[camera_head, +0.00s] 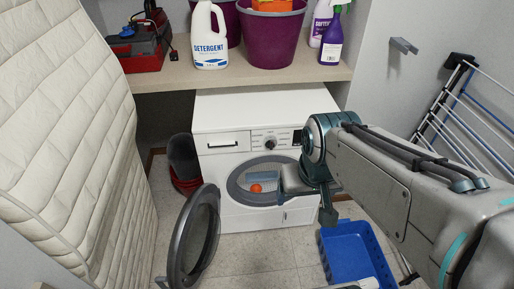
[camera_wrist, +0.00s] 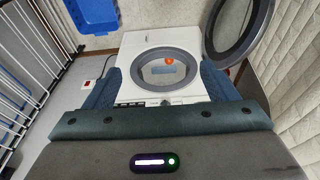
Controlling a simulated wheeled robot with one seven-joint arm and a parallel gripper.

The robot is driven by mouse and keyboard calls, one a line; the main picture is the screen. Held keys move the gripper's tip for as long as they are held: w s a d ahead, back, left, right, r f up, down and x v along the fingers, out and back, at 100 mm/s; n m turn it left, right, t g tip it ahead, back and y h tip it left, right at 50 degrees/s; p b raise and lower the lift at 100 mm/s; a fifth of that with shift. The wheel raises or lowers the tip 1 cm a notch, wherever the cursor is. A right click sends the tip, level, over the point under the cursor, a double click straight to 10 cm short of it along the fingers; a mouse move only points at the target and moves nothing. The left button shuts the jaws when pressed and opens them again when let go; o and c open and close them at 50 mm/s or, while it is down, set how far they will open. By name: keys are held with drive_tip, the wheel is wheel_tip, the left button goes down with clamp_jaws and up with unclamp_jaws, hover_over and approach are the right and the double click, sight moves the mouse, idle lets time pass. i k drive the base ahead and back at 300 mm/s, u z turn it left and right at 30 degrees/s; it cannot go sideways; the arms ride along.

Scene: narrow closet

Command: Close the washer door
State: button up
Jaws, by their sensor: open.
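The white washer (camera_head: 222,167) stands under the shelf, with its round opening facing out. Its round, dark-rimmed door (camera_head: 194,236) is swung wide open to the left of the opening. An orange item (camera_head: 256,188) shows inside the drum. My gripper (camera_head: 308,197) is open and empty in front of the right part of the washer opening, apart from the door. In the wrist view, which looks upside down, the fingers of my gripper (camera_wrist: 162,68) stand on either side of the washer front (camera_wrist: 187,91). The door (camera_wrist: 239,28) shows there at the upper right.
A blue bin (camera_head: 350,252) sits on the floor right of the washer. A drying rack (camera_head: 470,105) leans at the right. A quilted pale panel (camera_head: 65,125) bounds the left. The shelf (camera_head: 185,76) above holds detergent (camera_head: 209,40) and a purple tub (camera_head: 268,38).

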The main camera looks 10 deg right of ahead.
sight(176, 277)
drive_tip(key=k, duration=0.85)
drive_tip(key=u, duration=0.75)
drive_tip(key=i, duration=1.25)
drive_tip(key=z, duration=0.65)
